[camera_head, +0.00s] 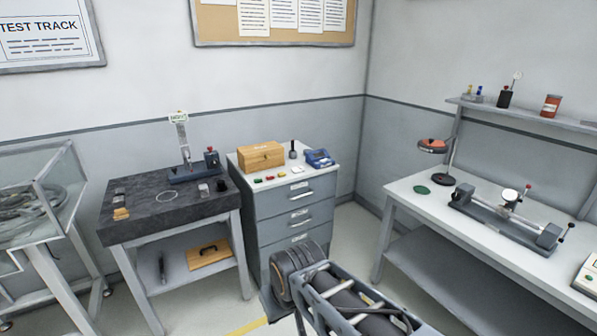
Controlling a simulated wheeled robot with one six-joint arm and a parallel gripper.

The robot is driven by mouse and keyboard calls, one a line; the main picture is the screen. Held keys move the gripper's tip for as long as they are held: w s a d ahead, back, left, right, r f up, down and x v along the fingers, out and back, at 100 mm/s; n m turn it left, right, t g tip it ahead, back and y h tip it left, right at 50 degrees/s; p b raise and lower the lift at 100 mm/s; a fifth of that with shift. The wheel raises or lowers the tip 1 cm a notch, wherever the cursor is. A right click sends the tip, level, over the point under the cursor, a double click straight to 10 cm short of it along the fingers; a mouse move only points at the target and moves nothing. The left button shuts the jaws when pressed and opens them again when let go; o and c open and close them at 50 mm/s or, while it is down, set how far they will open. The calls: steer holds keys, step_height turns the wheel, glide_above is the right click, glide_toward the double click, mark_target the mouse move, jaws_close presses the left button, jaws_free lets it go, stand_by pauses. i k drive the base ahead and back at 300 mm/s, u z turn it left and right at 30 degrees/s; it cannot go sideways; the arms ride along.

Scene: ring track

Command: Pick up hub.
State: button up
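I cannot tell for certain which item is the hub; nothing in view is large or clear enough to be named so. Small items lie on the dark-topped table (172,218) at the left: a thin pale ring (168,196), a small clear or grey piece (203,188), a small dark piece (221,186) and tan blocks (121,213) near the left edge. A dark stand (193,172) with an upright scale is at its back. My arm shows at the bottom middle, in front of the drawer cabinet, but my gripper is not in view.
A grey drawer cabinet (298,216) holds a wooden box (261,156) and a blue device (319,158). A glass case (45,190) stands far left.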

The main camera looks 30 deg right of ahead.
mark_target(221, 188)
steer(key=k, duration=0.5)
steer(key=u, duration=0.7)
steer(key=i, duration=0.75)
steer(key=u, duration=0.45)
steer(key=i, duration=1.05)
steer(key=z, duration=0.8)
steer(key=i, duration=0.9)
steer(key=z, duration=1.05)
steer(key=i, duration=0.45)
steer(key=z, duration=0.05)
